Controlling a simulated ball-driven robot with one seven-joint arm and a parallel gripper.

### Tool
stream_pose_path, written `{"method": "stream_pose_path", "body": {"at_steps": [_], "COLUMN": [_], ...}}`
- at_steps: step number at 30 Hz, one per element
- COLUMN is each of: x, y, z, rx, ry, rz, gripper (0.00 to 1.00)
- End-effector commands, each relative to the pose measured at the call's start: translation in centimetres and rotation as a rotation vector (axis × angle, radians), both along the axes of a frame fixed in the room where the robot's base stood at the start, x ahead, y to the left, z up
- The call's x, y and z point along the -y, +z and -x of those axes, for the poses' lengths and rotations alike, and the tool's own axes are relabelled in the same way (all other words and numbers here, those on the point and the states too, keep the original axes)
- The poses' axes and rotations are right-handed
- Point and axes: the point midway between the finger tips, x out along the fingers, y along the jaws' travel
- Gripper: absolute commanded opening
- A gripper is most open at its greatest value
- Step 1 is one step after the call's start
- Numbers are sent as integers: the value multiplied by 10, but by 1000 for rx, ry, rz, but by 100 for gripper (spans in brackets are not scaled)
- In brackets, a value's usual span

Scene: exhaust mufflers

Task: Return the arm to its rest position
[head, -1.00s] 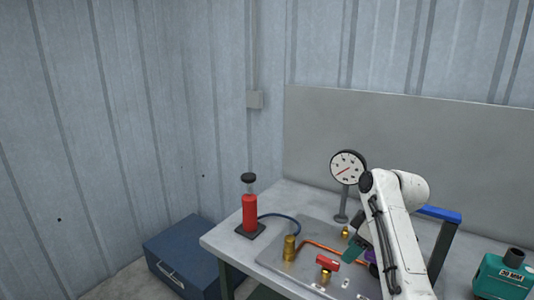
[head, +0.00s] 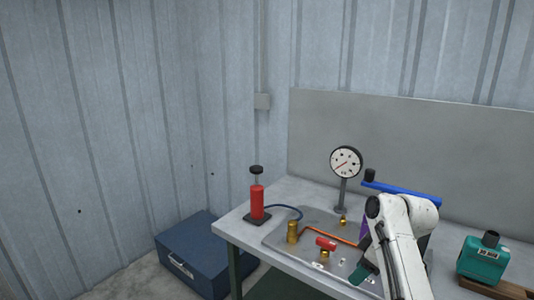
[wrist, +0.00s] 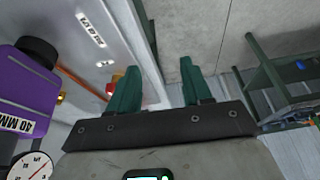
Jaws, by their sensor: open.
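My white arm (head: 402,230) rises from the bottom edge of the head view, in front of the right part of the bench, and bends back down at its elbow. In the wrist view, my gripper (wrist: 160,75) has its two dark green fingers spread wide, with nothing between them. Bare grey floor shows beyond the fingertips. In the head view, part of a green finger shows just left of the arm, over the bench's front edge; the rest of the gripper is hidden.
The bench holds a dial gauge (head: 345,162), a red cylinder (head: 257,198), a plate with brass fittings (head: 292,232) and a teal block (head: 484,262). A purple block marked 40 MM (wrist: 30,88) is left of my gripper in the wrist view. A blue chest (head: 195,255) stands on the floor.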

Motion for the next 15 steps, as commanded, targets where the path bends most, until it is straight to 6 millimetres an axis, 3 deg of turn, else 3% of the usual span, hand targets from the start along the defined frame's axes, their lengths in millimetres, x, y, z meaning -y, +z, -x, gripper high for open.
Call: {"method": "stream_pose_path", "body": {"at_steps": [8, 11, 15], "x": [1, 2, 4], "y": [-46, -68, -106], "z": [35, 55, 99], "rx": [-42, -62, -101], "ry": [-92, -139, -237], "rz": [7, 11, 22], "gripper": [49, 49, 49]}}
